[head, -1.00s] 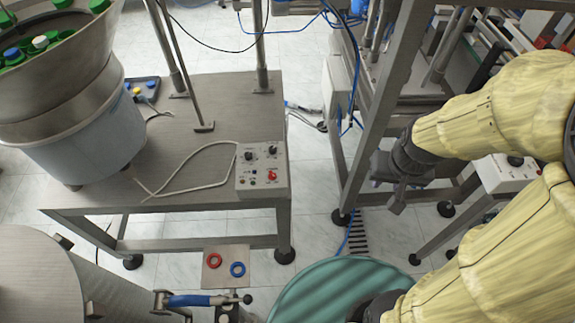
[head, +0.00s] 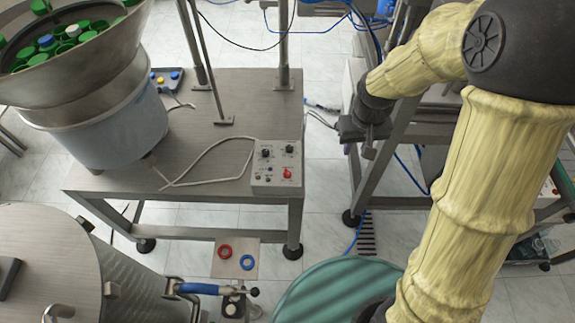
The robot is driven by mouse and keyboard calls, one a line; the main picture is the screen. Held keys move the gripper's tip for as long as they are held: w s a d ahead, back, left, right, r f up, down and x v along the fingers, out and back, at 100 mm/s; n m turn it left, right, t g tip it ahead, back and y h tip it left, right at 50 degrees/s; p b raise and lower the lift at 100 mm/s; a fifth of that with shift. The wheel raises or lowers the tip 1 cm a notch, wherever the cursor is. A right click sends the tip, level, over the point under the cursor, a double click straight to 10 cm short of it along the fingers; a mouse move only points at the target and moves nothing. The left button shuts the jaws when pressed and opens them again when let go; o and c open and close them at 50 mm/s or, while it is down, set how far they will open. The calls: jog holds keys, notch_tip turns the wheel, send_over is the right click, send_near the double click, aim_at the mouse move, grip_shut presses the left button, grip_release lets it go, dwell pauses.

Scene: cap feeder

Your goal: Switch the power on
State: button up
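A small grey control box (head: 277,168) lies on the metal table near its right front corner. Its top carries two black knobs, a red knob or switch (head: 287,174) and some small buttons; its cable runs left across the table. Which control is the power switch, and its position, are too small to tell. My gripper (head: 361,150) hangs in the air to the right of the box, apart from it, at the end of my yellow-sleeved arm. Its fingers are small and dark, and I cannot tell whether they are open or shut.
A bowl feeder (head: 85,100) with green, blue and white caps stands on the table's left. Metal posts (head: 284,50) rise behind the box. A metal frame (head: 400,130) stands right of my gripper. A blue-handled lever (head: 197,288) is at the front.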

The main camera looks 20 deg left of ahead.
jog(key=w+a+f+n+p, duration=0.1)
jog(key=w+a+f+n, duration=0.15)
jog(key=a, duration=0.55)
jog(key=n+g+p, duration=0.1)
jog(key=n, duration=0.1)
send_over(287, 172)
notch_tip(287, 172, down, 3)
jog(key=shift+r, duration=0.15)
notch_tip(287, 172, down, 17)
jog(key=p, duration=0.4)
jog(key=shift+f, duration=0.2)
jog(key=shift+c, duration=0.4)
grip_shut()
